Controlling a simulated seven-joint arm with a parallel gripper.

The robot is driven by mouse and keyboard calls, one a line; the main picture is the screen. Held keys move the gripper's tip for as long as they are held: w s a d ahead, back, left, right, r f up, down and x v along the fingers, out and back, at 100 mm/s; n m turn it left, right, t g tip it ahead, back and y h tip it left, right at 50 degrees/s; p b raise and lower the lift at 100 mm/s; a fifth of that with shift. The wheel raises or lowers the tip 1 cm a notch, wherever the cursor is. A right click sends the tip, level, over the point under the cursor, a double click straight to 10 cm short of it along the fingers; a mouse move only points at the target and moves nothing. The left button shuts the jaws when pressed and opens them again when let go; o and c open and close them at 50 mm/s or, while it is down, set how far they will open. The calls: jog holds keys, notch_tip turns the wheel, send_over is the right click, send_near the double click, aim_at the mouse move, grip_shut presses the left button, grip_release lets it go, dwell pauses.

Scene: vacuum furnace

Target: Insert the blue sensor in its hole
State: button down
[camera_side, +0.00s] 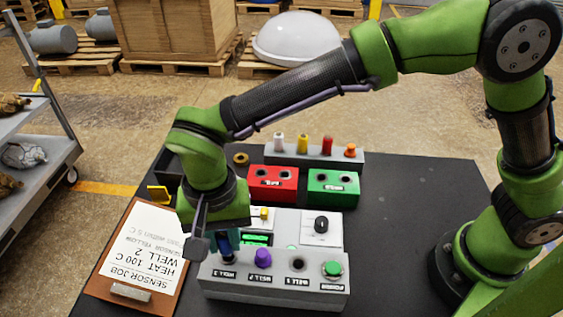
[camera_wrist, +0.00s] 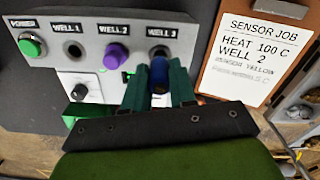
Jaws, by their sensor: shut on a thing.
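My gripper (camera_wrist: 160,88) is shut on the blue sensor (camera_wrist: 158,70), which sits between its two green fingers. In the side view the gripper (camera_side: 226,240) is low over the left end of the grey well block (camera_side: 275,288). The sensor is at the dark WELL 3 hole (camera_wrist: 159,51); I cannot tell whether its tip is in the hole or just above it. A purple sensor (camera_side: 263,257) stands in WELL 2, also seen in the wrist view (camera_wrist: 116,55). The WELL 1 hole (camera_side: 298,264) is empty.
A green power button (camera_side: 332,268) is on the block's right end. Behind are a control panel with a black knob (camera_side: 321,224), a red box (camera_side: 273,185), a green box (camera_side: 333,188) and a rack (camera_side: 290,153) of several sensors. A clipboard (camera_side: 133,258) lies left, reading WELL 2, yellow.

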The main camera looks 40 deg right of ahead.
jog(key=shift+f, duration=0.35)
jog(key=shift+f, duration=0.4)
jog(key=shift+f, duration=0.4)
dwell(0.6)
jog(key=shift+c, duration=2.2)
grip_release()
jog(key=shift+r, duration=3.05)
